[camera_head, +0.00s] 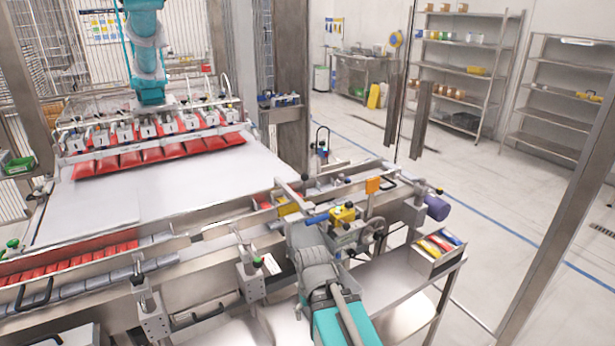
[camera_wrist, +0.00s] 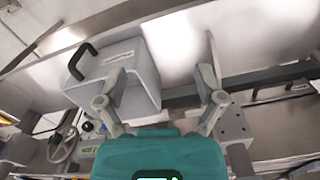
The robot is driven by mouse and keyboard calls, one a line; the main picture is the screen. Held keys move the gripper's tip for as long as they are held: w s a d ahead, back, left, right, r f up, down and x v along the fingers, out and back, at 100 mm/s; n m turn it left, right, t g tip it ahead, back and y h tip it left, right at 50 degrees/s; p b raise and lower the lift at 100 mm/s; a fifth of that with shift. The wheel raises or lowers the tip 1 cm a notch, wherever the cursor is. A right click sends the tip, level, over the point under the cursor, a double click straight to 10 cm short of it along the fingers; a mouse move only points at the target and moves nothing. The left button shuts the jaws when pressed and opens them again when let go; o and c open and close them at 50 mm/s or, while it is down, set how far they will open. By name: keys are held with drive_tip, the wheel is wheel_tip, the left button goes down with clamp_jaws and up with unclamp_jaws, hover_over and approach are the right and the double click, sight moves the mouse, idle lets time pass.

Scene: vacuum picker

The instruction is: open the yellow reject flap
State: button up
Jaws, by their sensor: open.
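In the head view a small yellow piece (camera_head: 288,208) sits on the conveyor line, just left of my arm. I cannot tell whether it is the reject flap. A yellow block (camera_head: 342,214) stands on the rail right of it, beside a blue cylinder. My gripper's fingertips are hard to make out in the head view, where my grey and teal arm reaches in from the bottom. In the wrist view my gripper (camera_wrist: 160,88) is open and empty, its two fingers spread wide. No yellow flap shows clearly between them there.
In the wrist view a grey box (camera_wrist: 125,75) with a black handle (camera_wrist: 80,60) lies beyond the left finger, and a handwheel (camera_wrist: 62,146) is at lower left. In the head view an orange plate (camera_head: 373,186) and a purple roller end (camera_head: 438,208) stand right of my arm.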

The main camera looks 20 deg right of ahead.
drive_tip(key=shift+w+r, duration=0.15)
drive_tip(key=shift+w, duration=0.25)
drive_tip(key=c, duration=0.4)
drive_tip(key=w+y, duration=0.1)
drive_tip(key=w+r+m+t+p, duration=0.1)
drive_tip(key=w, duration=0.1)
drive_tip(key=shift+w+a+r+y, duration=0.1)
drive_tip(key=shift+a+y, duration=0.1)
drive_tip(key=shift+y, duration=0.2)
clamp_jaws()
drive_tip(key=w+d+r+m+t+y+p, duration=0.35)
drive_tip(key=w+r+m+t+y, duration=0.2)
drive_tip(key=w+r, duration=0.5)
drive_tip(key=w+d+r+m+t+p, duration=0.1)
drive_tip(key=w+d+r+m+t, duration=0.5)
drive_tip(key=w+d+r, duration=0.3)
drive_tip(key=w+d+t, duration=0.1)
drive_tip(key=d, duration=0.3)
drive_tip(key=shift+w+d+r+m+t+p, duration=0.15)
drive_tip(key=shift+w+d+m+t+p, duration=0.1)
drive_tip(key=shift+w+m+t+p, duration=0.15)
